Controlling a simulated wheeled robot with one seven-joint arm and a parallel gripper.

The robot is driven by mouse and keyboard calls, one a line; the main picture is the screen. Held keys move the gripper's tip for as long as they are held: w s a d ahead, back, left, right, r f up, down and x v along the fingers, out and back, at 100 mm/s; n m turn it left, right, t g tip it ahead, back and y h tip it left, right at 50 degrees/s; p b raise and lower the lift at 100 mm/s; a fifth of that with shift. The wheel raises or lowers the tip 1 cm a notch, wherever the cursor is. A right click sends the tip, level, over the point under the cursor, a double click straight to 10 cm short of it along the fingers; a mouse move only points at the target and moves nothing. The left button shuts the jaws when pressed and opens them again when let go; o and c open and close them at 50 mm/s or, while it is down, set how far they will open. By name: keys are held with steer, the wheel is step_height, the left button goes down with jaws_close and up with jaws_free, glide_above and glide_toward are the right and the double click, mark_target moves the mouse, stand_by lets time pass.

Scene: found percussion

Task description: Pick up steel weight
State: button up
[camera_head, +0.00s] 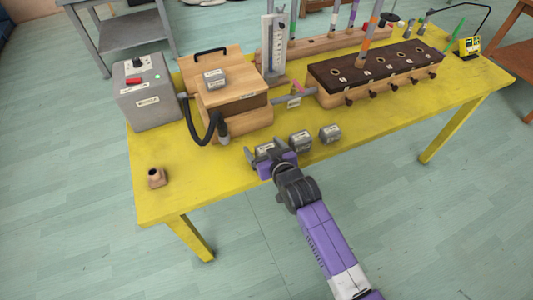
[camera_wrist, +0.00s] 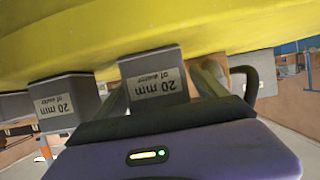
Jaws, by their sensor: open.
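Three small grey steel weights stand in a row near the front edge of the yellow table: a left one (camera_head: 265,147), a middle one (camera_head: 301,140) and a right one (camera_head: 330,133). My gripper (camera_head: 266,153) is open at the left weight, with its fingers to either side. In the wrist view, which is upside down, this weight (camera_wrist: 152,66) shows between the fingers (camera_wrist: 160,90), its label reading "20 mm of water". Whether the fingers touch it I cannot tell. The neighbouring weight (camera_wrist: 55,100) has the same label. Another steel weight (camera_head: 215,79) lies on the wooden bellows box.
The wooden box (camera_head: 232,102) with a black hose stands just behind the left weight. A grey control box (camera_head: 147,92) and small wooden cup (camera_head: 156,177) are to the left. A dark-topped wooden chest (camera_head: 378,68) stands behind right.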

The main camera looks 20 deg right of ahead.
steer(key=shift+w, duration=0.1)
jaws_close()
steer(key=shift+r, duration=0.1)
stand_by(0.4)
steer(key=shift+r, duration=0.1)
